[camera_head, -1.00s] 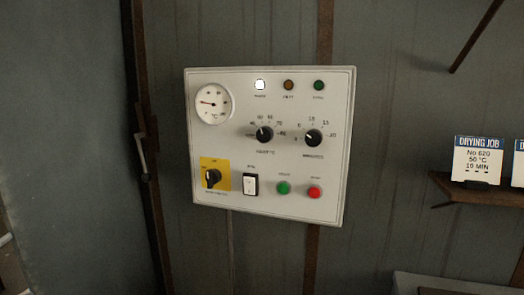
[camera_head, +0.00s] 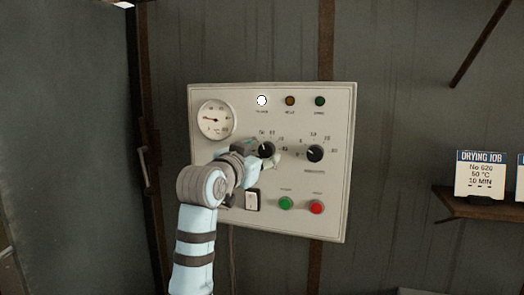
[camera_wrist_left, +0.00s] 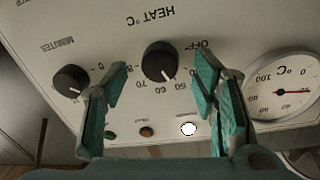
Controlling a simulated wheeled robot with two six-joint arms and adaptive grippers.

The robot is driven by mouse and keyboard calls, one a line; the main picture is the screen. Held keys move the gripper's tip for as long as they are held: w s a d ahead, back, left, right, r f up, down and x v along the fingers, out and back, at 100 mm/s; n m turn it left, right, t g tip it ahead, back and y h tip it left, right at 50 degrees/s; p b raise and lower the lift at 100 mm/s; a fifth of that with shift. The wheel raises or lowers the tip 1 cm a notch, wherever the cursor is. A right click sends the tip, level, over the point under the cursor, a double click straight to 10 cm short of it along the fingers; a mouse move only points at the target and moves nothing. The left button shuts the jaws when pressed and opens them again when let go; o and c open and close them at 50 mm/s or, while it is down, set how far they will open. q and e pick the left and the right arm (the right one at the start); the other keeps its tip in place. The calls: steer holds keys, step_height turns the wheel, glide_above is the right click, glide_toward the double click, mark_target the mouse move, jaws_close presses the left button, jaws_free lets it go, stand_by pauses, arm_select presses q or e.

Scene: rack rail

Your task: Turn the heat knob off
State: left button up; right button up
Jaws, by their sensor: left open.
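The black heat knob (camera_head: 266,149) is on the white control panel (camera_head: 340,200). It also shows in the left wrist view (camera_wrist_left: 160,62), upside down, under the "HEAT °C" label. Its white pointer is near the 50 and 60 marks; the OFF mark lies to the right there. My left gripper (camera_head: 262,160) is in front of the panel at the heat knob. In the left wrist view its green-padded fingers (camera_wrist_left: 162,68) are open, one on each side of the knob, with gaps visible. Whether they touch the panel is unclear. My right gripper is out of view.
The black minutes knob (camera_head: 315,153) is close on the right. A round gauge (camera_head: 215,119), indicator lamps, a white rocker switch (camera_head: 252,200), a green button (camera_head: 285,203) and a red button (camera_head: 317,207) share the panel. A job card (camera_head: 481,174) stands on a shelf at right.

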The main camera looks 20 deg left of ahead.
arm_select(q)
steer(key=shift+w+d, duration=0.1)
steer(key=shift+w, duration=0.95)
steer(key=c, duration=1.2)
steer(key=n+p, duration=0.7)
steer(key=p, duration=0.1)
steer(key=n+p, duration=0.5)
steer(key=shift+d+t+y, duration=0.15)
steer(key=shift+t+y, duration=0.15)
steer(key=n+p, duration=0.2)
steer(key=shift+n, duration=0.4)
steer(key=shift+n+p, duration=0.55)
steer(key=shift+n, duration=0.35)
steer(key=shift+f+y, duration=0.1)
steer(key=shift+y, duration=0.2)
